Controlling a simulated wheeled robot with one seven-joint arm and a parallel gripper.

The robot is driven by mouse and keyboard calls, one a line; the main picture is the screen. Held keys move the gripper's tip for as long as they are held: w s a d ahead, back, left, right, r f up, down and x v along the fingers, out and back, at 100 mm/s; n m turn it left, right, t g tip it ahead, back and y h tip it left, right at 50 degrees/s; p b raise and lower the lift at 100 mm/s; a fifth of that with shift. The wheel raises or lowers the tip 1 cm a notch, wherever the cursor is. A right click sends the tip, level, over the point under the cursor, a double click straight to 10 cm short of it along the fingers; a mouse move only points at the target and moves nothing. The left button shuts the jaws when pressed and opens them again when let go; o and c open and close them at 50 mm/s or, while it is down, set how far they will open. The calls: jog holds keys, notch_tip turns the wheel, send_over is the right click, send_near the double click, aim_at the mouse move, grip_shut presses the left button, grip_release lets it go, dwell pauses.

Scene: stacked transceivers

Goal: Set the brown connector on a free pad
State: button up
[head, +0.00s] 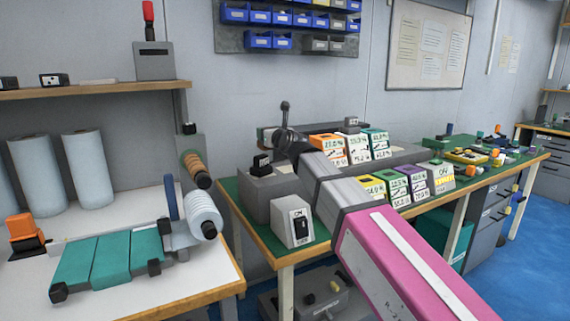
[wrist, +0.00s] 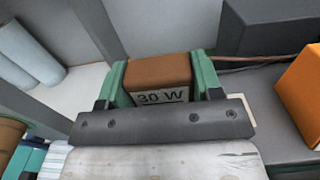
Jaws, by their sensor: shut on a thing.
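The brown connector (wrist: 158,72) is a block with a "30 W" label on its near face. In the wrist view it sits between the two green fingers of my gripper (wrist: 160,78), which is shut on it. The connector cannot be made out in the head view, where my pink and grey arm reaches over the green-topped bench (head: 232,188). I cannot clearly tell a free pad in either view.
Labelled boxes stand on the bench, among them an orange one (head: 329,146), also in the wrist view (wrist: 302,95). A grey switch box (head: 292,222) is near the front edge. Teal panels (head: 88,262) lie on the white table at left.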

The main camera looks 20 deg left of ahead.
jog(key=w+d+f, duration=0.1)
jog(key=w+f, duration=0.1)
jog(key=w, duration=0.1)
jog(key=w+d+f, duration=0.1)
jog(key=w+f, duration=0.1)
jog(key=w, duration=0.2)
jog(key=w+d+f, duration=0.1)
jog(key=w+f, duration=0.1)
jog(key=w, duration=0.1)
jog(key=shift+w+f, duration=0.35)
jog(key=shift+w, duration=0.05)
jog(key=shift+d+f, duration=0.1)
jog(key=shift+f, duration=1.95)
jog(key=o, duration=1)
jog(key=shift+f, duration=0.1)
jog(key=shift+d, duration=0.1)
jog(key=v, duration=1.1)
jog(key=shift+s+d, duration=0.25)
jog(key=shift+s, duration=0.05)
